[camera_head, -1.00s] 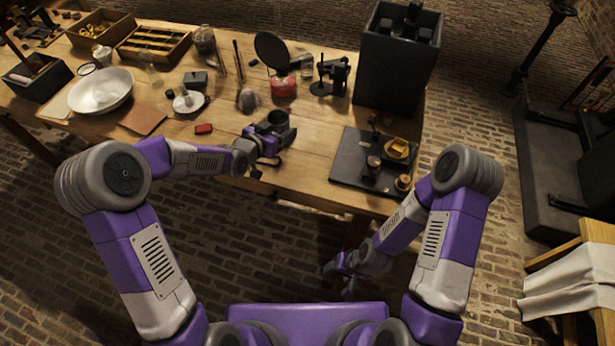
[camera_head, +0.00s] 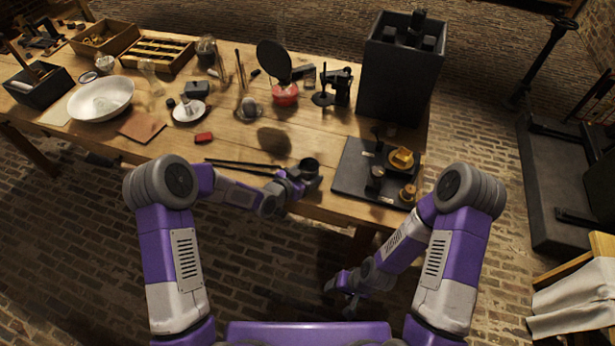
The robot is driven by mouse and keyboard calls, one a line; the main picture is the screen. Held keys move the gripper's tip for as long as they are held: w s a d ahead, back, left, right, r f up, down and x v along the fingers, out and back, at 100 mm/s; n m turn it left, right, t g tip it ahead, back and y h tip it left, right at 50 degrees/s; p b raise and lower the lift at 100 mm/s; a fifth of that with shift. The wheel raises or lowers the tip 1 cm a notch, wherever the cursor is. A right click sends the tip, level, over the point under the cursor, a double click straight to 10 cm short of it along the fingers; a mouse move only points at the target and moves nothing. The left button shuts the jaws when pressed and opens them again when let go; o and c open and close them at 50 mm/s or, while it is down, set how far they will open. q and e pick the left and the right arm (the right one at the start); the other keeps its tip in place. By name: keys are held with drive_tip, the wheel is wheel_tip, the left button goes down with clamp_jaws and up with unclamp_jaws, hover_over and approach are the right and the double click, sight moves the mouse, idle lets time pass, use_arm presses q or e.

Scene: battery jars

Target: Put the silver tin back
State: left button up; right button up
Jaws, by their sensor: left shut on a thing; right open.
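My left gripper (camera_head: 298,177) is shut on a small round tin (camera_head: 309,165), dark grey with a dark round top in this light; I take it as the silver tin. It is at the table's front edge, left of a black slab (camera_head: 350,172). I cannot tell whether the tin touches the table. The gripper hides its lower part. A small dark jar (camera_head: 376,174), a piece with a yellow top (camera_head: 402,158) and a small brass-coloured jar (camera_head: 408,193) stand on the slab. My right gripper (camera_head: 347,297) is open and empty, low in front of the table.
A tall black box (camera_head: 398,80) stands behind the slab. A black stand (camera_head: 335,88) and a red burner (camera_head: 285,95) are behind left. Thin dark rods (camera_head: 245,164) lie left of my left gripper. A white bowl (camera_head: 100,100) is far left. A dark oval patch (camera_head: 275,141) marks the table.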

use_arm(q)
drive_tip(key=shift+f, duration=0.4)
drive_tip(key=shift+r, duration=0.1)
drive_tip(key=shift+f, duration=0.2)
drive_tip(key=o, duration=1.1)
drive_tip(key=shift+r, duration=0.1)
